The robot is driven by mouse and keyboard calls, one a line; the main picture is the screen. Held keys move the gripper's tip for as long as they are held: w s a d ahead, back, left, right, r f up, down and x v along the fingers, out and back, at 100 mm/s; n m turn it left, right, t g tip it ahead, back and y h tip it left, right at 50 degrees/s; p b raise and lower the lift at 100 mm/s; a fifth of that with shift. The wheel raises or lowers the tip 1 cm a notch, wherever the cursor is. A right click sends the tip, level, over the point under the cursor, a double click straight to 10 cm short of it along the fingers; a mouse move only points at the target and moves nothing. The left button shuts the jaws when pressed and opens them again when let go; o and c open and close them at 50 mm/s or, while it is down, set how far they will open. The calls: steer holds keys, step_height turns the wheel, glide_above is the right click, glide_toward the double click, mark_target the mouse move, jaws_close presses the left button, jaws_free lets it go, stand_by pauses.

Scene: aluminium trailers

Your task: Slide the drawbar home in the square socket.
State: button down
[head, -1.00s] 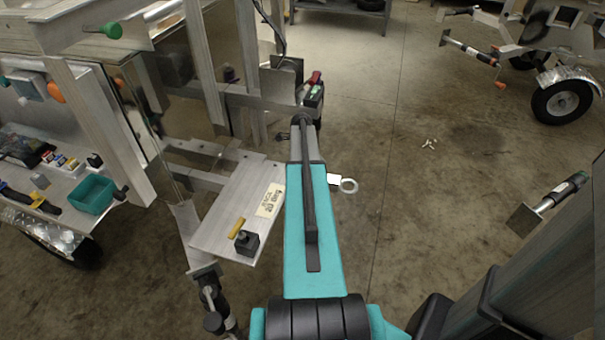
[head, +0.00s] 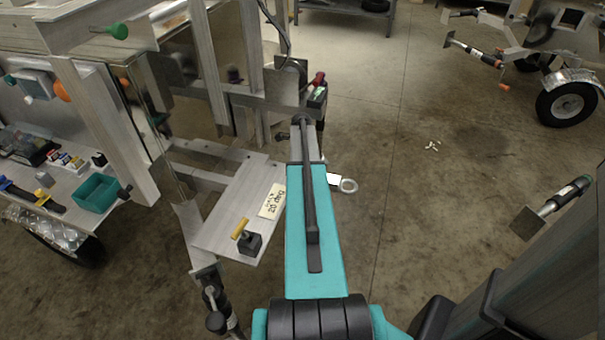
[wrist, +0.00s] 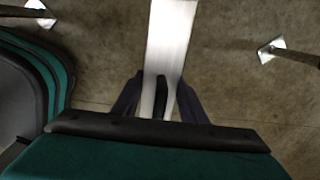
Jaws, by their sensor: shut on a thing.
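My gripper (wrist: 158,95) shows in the wrist view. Its dark fingers are closed on a bright flat-sided metal bar, the drawbar (wrist: 172,40), which runs away from the fingers to the top edge. In the head view my arm hides the gripper and most of the bar. A pale plate with a ring eye (head: 349,185) sticks out to the right of my arm; it looks like an end of the drawbar. I cannot make out the square socket in either view, nor whether the bar touches it.
An aluminium trailer frame (head: 205,80) stands at left, with a labelled plate (head: 235,215) carrying a black block (head: 250,244). A teal bin (head: 96,194) sits on its shelf. Another trailer (head: 520,50) stands far right. A jack (head: 550,205) is nearer right. The floor between is mostly clear.

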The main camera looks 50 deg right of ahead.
steer(key=w+a+p, duration=0.1)
steer(key=w+a, duration=0.2)
steer(key=w, duration=0.7)
steer(key=shift+w+a+p, duration=0.15)
steer(key=shift+w+p, duration=0.05)
steer(key=shift+p, duration=0.2)
stand_by(6.6)
